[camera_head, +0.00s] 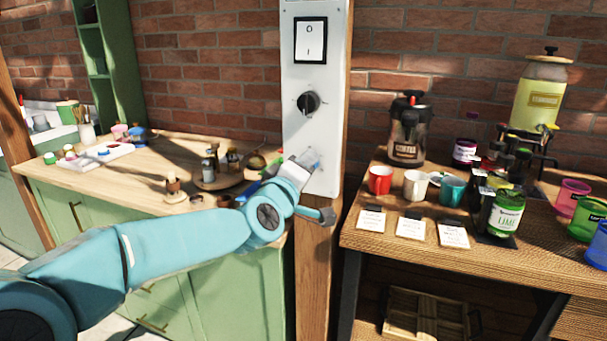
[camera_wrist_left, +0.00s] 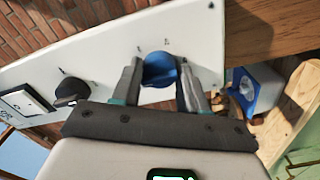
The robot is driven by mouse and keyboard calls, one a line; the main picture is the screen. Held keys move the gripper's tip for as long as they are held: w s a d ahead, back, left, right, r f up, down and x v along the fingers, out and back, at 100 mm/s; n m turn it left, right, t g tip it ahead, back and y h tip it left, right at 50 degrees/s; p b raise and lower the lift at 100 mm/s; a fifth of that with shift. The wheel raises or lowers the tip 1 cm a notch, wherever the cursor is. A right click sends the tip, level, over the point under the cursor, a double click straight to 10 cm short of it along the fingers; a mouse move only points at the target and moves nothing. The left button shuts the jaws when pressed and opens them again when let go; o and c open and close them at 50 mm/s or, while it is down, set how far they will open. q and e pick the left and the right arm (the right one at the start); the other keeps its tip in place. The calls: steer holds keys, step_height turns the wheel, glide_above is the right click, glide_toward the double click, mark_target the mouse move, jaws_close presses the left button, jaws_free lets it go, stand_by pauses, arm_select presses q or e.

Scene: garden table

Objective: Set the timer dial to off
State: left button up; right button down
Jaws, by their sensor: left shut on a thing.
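A white panel (camera_head: 298,135) is fixed upright on a wooden post. It carries a rocker switch (camera_head: 310,40) at the top, a black knob (camera_head: 309,103) in the middle and a blue dial low down. In the left wrist view, the blue dial (camera_wrist_left: 159,70) sits between the two fingers of my left gripper (camera_wrist_left: 160,64), which is shut on it. Small marks show on the panel around the dial; their lettering is too small to read. In the head view, my left gripper (camera_head: 301,171) is at the panel's lower part and largely hides the dial. My right gripper is not in view.
On the right, a wooden table (camera_head: 380,238) holds a dark urn (camera_head: 407,130), mugs, jars, cards and a yellow-green dispenser (camera_head: 537,92). On the left, a green cabinet's wooden top (camera_head: 130,185) holds bottles on a round board and a white tray. A brick wall stands behind.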

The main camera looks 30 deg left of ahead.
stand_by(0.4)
arm_select(q)
steer(key=o, duration=1)
steer(key=shift+w, duration=0.1)
steer(key=shift+o, duration=0.2)
steer(key=p+v, duration=0.1)
steer(key=v, duration=1.5)
steer(key=shift+s, duration=0.25)
steer(key=shift+a+f, duration=0.1)
steer(key=shift+a, duration=0.05)
